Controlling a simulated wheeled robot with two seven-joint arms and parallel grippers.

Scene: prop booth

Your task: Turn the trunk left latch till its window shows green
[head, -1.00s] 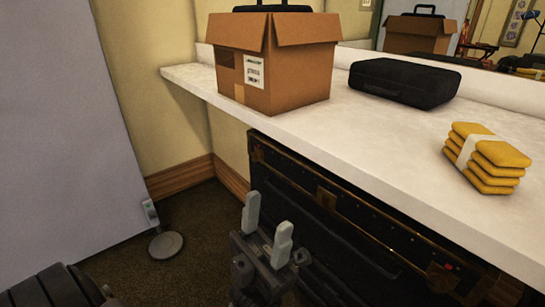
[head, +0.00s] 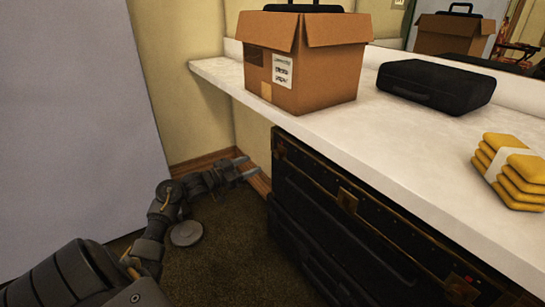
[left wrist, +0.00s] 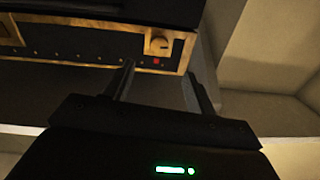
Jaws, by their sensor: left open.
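The dark trunk (head: 330,205) with brass edging stands under the white counter. In the left wrist view its face (left wrist: 90,45) fills the upper left. A brass latch knob (left wrist: 157,44) sits near the trunk's end there, with a small red window (left wrist: 156,61) beside it. My left gripper (head: 243,167) is open and empty, just left of the trunk's near-wall end in the head view. In the left wrist view its two fingers (left wrist: 160,84) are spread and apart from the latch, which shows beyond them. This latch is not clear in the head view. My right gripper is not in view.
The white counter (head: 400,150) overhangs the trunk and carries a cardboard box (head: 318,75), a black case (head: 436,84) and a banded yellow stack (head: 512,172). A grey panel (head: 70,120) stands at left. A round grey base (head: 186,234) is on the carpet near my arm.

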